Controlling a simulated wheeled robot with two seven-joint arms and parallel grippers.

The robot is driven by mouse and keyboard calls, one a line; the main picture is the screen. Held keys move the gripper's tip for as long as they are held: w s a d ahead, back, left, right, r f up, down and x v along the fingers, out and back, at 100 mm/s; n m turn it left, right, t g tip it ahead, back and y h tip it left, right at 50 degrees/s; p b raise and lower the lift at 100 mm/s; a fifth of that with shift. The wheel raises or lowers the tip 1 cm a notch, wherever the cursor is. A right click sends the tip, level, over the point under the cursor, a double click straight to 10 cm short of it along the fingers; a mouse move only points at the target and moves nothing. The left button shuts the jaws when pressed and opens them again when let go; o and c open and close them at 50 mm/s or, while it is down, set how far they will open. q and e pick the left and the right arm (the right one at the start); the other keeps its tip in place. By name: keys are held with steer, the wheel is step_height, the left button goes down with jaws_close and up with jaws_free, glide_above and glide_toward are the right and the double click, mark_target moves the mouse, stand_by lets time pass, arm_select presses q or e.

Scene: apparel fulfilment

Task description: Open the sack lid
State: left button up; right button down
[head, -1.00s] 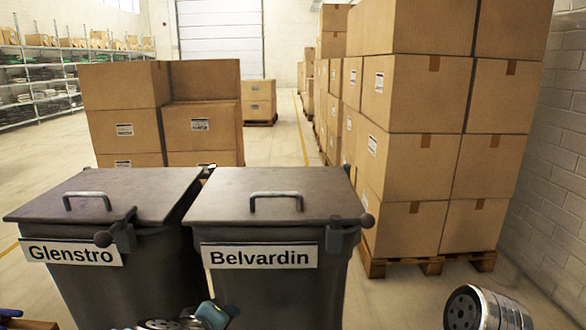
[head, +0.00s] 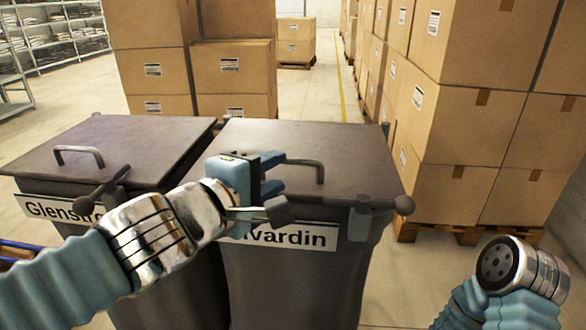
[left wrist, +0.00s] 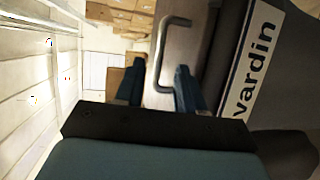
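Two dark grey bins with closed flat lids stand in front of me; no sack shows. The right bin (head: 300,275) has a partly covered label ending in "vardin". Its lid (head: 350,155) carries a bar handle (head: 319,168), which also shows in the left wrist view (left wrist: 161,55). My left gripper (head: 277,173) is open and empty above this lid, its fingers pointing toward the handle. In the left wrist view the handle lies ahead of the parted fingers (left wrist: 158,80); contact cannot be told. My right arm is at the lower right; its gripper is out of view.
The left bin (head: 70,190), labelled "Glenstro", stands close beside, with its own lid handle (head: 78,155). Stacked cartons (head: 430,120) on a pallet stand at the right, more cartons (head: 230,75) behind the bins. Open floor runs between them.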

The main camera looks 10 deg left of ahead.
mark_target(290, 162)
arm_select(q)
steer(key=b+x, duration=0.2)
steer(key=x, duration=0.3)
steer(key=shift+w+f, duration=0.25)
steer(key=shift+w, duration=0.05)
steer(key=shift+w+d+b, duration=0.3)
steer(key=shift+w, duration=0.3)
jaws_close()
